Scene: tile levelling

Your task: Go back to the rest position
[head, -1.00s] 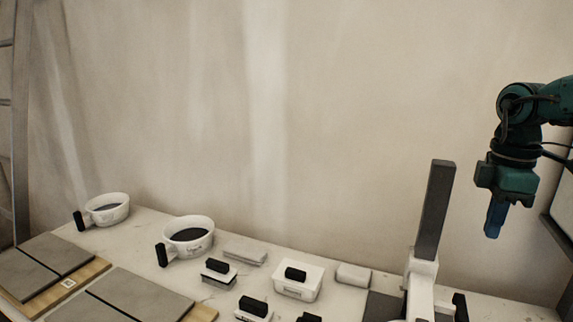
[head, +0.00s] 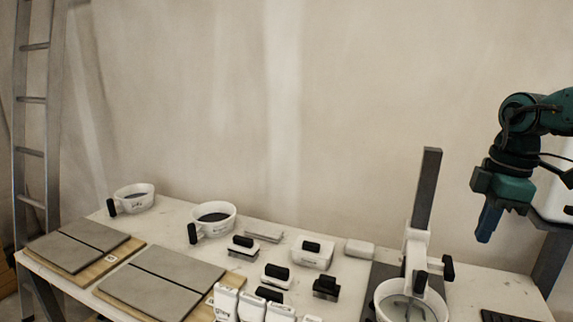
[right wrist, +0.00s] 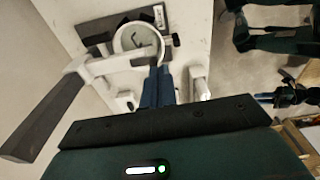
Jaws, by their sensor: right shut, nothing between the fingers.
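My right gripper (head: 487,222) hangs in the air at the right of the head view, above the right part of the table. Its blue fingers point down and are shut with nothing between them. In the right wrist view the shut fingers (right wrist: 157,88) show over the table, near the white stand and its bowl. My left gripper does not show in the head view.
The white table (head: 330,262) holds two tile boards (head: 75,243) at left, white handled bowls (head: 212,219) and several black-handled blocks (head: 312,252). A stand with a tall grey post (head: 428,190) and a bowl (head: 408,300) is left of my right gripper. A ladder (head: 33,100) leans at far left.

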